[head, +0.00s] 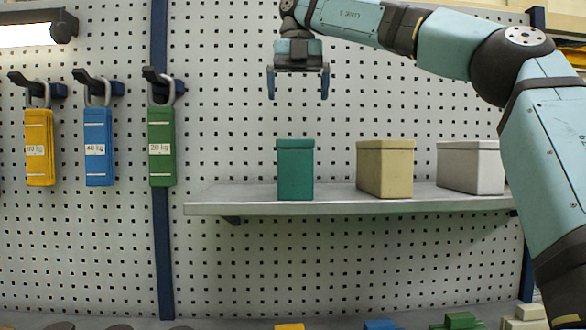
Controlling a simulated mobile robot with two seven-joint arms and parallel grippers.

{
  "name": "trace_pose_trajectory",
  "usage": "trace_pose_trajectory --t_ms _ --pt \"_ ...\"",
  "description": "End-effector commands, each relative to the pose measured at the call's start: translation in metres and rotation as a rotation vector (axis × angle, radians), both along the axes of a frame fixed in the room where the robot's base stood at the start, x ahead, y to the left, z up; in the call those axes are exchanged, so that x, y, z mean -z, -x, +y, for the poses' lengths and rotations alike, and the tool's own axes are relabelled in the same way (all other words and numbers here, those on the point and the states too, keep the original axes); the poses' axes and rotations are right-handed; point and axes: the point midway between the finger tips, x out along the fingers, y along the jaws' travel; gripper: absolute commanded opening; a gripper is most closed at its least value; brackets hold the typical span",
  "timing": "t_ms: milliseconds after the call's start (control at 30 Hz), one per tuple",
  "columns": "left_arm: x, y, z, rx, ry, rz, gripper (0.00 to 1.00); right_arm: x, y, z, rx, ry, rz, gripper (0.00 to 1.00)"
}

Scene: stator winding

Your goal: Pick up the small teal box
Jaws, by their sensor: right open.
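The small teal box (295,170) stands upright at the left part of a grey shelf (235,207) on the pegboard wall. My right gripper (298,92) is above the teal box, pointing down. Its two fingers are apart with nothing between them, and a clear gap separates the fingertips from the box's lid. My right arm comes in from the right side of the picture. My left gripper is not in view.
A tan box (385,169) and a light grey box (471,167) stand to the right on the same shelf. Several blocks line the bottom edge.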

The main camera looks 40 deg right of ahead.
Motion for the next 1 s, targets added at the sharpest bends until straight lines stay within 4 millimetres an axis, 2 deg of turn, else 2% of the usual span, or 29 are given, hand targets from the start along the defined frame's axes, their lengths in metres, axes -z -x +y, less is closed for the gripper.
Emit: trace_pose_trajectory --t_ms 167,500,833,1000 --pt "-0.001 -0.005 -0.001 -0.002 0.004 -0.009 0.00 0.005 0.000 0.000 -0.001 0.000 0.000 1.00" --pt "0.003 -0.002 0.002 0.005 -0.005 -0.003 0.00 0.067 0.001 0.000 -0.003 -0.001 0.001 1.00" --pt "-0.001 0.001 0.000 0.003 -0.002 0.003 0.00 0.095 -0.001 0.003 -0.002 -0.001 0.003 1.00" --pt "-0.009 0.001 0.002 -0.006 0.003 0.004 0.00 0.121 -0.002 0.007 -0.002 -0.002 0.004 1.00"
